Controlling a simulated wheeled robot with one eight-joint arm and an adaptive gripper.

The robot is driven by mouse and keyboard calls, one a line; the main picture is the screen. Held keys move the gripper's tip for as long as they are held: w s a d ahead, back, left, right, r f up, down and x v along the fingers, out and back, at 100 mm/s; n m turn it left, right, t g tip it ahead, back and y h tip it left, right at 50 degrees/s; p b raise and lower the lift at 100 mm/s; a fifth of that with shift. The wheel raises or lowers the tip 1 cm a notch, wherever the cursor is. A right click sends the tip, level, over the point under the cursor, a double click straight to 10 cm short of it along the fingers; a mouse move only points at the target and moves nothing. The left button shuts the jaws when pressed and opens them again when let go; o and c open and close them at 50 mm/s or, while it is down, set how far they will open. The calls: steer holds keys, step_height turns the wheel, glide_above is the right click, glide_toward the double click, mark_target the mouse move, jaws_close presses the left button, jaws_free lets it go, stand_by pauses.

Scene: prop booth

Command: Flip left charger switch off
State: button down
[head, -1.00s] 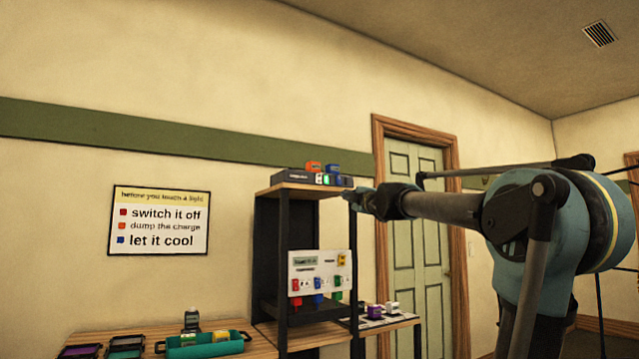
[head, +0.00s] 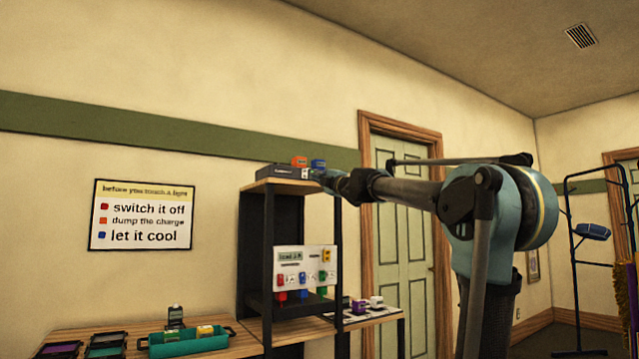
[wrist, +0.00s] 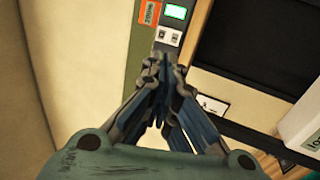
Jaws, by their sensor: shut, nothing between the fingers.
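The dark charger (head: 280,172) sits on top of the tall shelf in the head view, with an orange block (head: 299,162) and a blue block (head: 318,163) on it. Its right front is hidden behind my gripper (head: 319,176). In the wrist view, the charger's grey panel (wrist: 182,24) has a lit green screen (wrist: 176,11). Two small white switches, the left (wrist: 160,36) and the right (wrist: 175,38), sit below the screen. My gripper (wrist: 163,62) is shut and empty, its tips just below the switches in the picture. I cannot tell whether it touches, or how the switches are set.
A white panel (head: 290,261) with coloured plugs stands on the shelf's lower level. A teal tray (head: 187,343) and dark trays (head: 60,350) lie on the bench at left. A wall sign (head: 141,216) hangs at left. A blue metal rack (head: 570,240) stands at right.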

mark_target(300, 170)
steer(key=x, duration=1)
steer(key=shift+w+a+r, duration=0.1)
steer(key=shift+w+a, duration=0.05)
steer(key=shift+w, duration=0.05)
steer(key=shift+w, duration=0.1)
steer(key=shift+w+a+r, duration=0.15)
steer(key=shift+r, duration=0.05)
steer(key=shift+s+d, duration=0.2)
steer(key=shift+s, duration=0.2)
steer(key=s+d, duration=0.7)
steer(key=s, duration=0.3)
steer(key=shift+s+d+f, duration=0.25)
steer(key=shift+s+f, duration=0.05)
steer(key=shift+f, duration=0.1)
